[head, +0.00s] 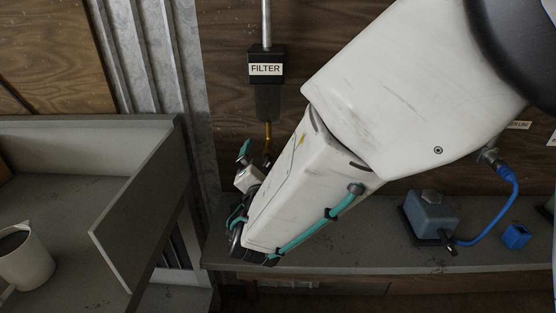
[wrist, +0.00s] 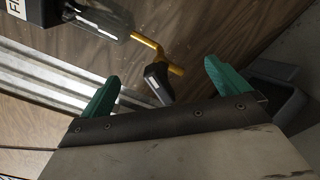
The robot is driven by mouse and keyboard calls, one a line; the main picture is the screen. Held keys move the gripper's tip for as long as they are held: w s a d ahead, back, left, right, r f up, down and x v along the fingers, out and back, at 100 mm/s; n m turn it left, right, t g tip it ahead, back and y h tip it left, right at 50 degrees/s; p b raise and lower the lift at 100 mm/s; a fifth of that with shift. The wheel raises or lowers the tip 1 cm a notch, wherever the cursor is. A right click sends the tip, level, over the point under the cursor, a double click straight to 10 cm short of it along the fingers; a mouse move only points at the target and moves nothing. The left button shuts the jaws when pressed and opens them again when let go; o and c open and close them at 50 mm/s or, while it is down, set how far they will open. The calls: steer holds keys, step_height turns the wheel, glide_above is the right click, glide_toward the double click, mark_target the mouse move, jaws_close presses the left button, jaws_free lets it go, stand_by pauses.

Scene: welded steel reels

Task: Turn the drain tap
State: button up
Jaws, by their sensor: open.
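The drain tap is a brass pipe with a dark lever (wrist: 157,82), hanging under the filter's clear bowl (wrist: 97,22) in the wrist view. In the head view its brass stem (head: 268,132) shows below the black box labelled FILTER (head: 265,68), and its lower end is partly hidden by my arm. My gripper (wrist: 161,72) is open, with teal fingers. In the wrist view the lever appears between the two fingers, with no visible contact; how far ahead it lies I cannot tell.
A grey bench (head: 330,235) runs below the wooden wall. It carries a blue-grey box (head: 432,215) with a blue cable and a small blue block (head: 516,236). At left, a grey panel (head: 140,205) stands near a pale mug (head: 25,260). Corrugated metal (head: 150,60) lines the wall.

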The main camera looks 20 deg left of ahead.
steer(key=v, duration=0.5)
steer(key=shift+s+d, duration=0.1)
steer(key=shift+s, duration=0.05)
